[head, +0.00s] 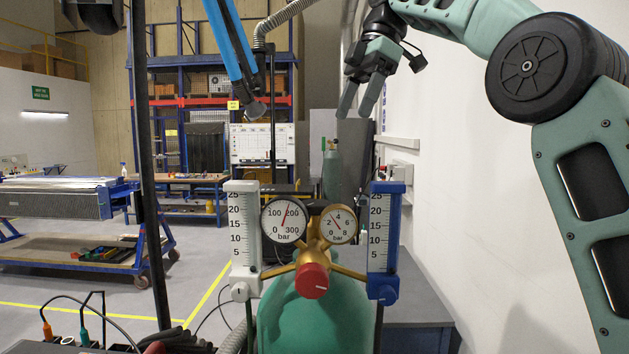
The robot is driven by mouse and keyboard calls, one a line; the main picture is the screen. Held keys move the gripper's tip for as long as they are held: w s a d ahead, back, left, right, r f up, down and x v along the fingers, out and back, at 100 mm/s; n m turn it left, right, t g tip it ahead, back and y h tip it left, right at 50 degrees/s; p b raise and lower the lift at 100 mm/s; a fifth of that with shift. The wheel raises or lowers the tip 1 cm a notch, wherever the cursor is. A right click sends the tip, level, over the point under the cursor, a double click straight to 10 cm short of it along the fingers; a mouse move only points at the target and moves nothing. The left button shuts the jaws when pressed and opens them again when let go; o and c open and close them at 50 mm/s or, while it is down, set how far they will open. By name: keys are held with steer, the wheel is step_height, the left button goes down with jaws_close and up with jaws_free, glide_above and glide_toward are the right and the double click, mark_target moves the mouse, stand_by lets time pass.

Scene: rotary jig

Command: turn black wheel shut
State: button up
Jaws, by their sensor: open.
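A green gas cylinder (312,322) stands at the bottom centre with a brass regulator (316,246) on top. The regulator bears two round gauges and a red knob (312,281) facing me. No black wheel shows clearly; a dark part (317,207) sits between and behind the gauges, and I cannot tell if it is the wheel. My gripper (357,110) is open and empty, pointing down, above the regulator and a little to its right in the picture. It touches nothing that I can see.
A white flowmeter (243,232) flanks the regulator at left and a blue flowmeter (383,238) at right. A dark post (146,170) stands at left. A grey bench (420,295) is at right, beside the white wall. A blue tool hangs above the regulator at left.

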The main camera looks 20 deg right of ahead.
mark_target(318, 202)
steer(key=x, duration=1.7)
steer(key=shift+a+f, duration=0.1)
steer(key=c, duration=1)
